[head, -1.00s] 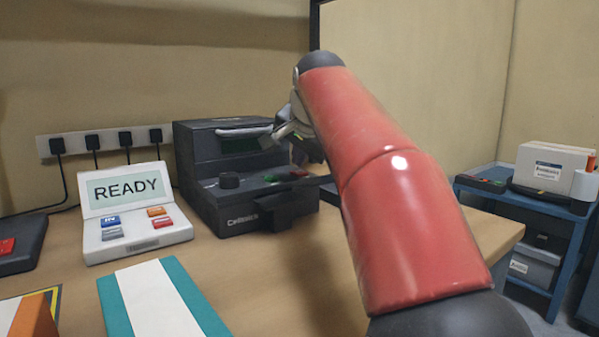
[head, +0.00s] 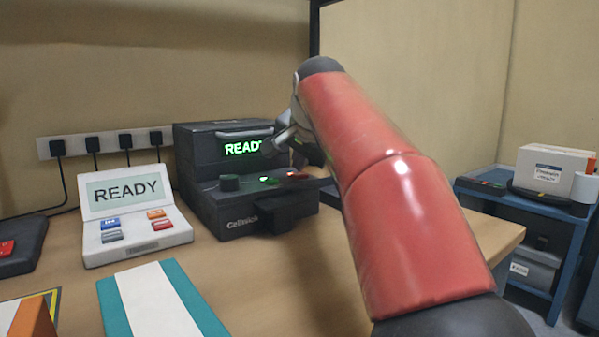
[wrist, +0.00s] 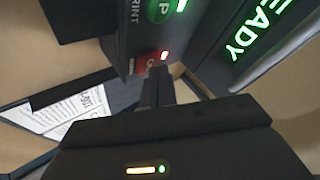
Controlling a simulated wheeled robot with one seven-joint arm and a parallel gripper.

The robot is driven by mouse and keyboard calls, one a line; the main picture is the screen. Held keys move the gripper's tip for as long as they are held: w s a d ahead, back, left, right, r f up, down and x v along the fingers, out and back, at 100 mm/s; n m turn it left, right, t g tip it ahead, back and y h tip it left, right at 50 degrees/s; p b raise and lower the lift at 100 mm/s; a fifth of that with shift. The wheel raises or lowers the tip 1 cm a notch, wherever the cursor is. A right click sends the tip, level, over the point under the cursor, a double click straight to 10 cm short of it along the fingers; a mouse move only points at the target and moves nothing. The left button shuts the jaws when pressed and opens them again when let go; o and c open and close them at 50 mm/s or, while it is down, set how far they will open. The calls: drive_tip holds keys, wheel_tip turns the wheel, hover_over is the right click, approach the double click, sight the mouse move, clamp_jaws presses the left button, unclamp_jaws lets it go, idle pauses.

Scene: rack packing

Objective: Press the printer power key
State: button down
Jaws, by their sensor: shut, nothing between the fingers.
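The dark printer (head: 245,205) stands on the table with its display (head: 242,148) lit green; READY is partly hidden by my arm. The display also shows at the upper right of the wrist view (wrist: 255,30). A green key (wrist: 165,8) and a red key (wrist: 150,64) with a lit lamp show on the printer's panel in the wrist view. In the head view the green key (head: 270,181) and red key (head: 297,176) sit near my gripper. My gripper (wrist: 157,90) is shut and empty, its tips close to the red key. Whether they touch it I cannot tell.
A white console (head: 135,220) reading READY stands left of the printer. A teal and white striped box (head: 150,300) lies in front. A power strip (head: 105,143) is on the wall. A blue cart (head: 530,205) with a box stands at the right.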

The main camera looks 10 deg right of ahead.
sight(300, 176)
drive_tip(key=shift+r, duration=0.35)
wheel_tip(300, 176, up, 3)
drive_tip(key=p, duration=0.3)
drive_tip(key=shift+f, duration=0.2)
drive_tip(key=shift+r+b, duration=0.2)
drive_tip(key=shift+b, duration=0.15)
drive_tip(key=shift+r, duration=1.45)
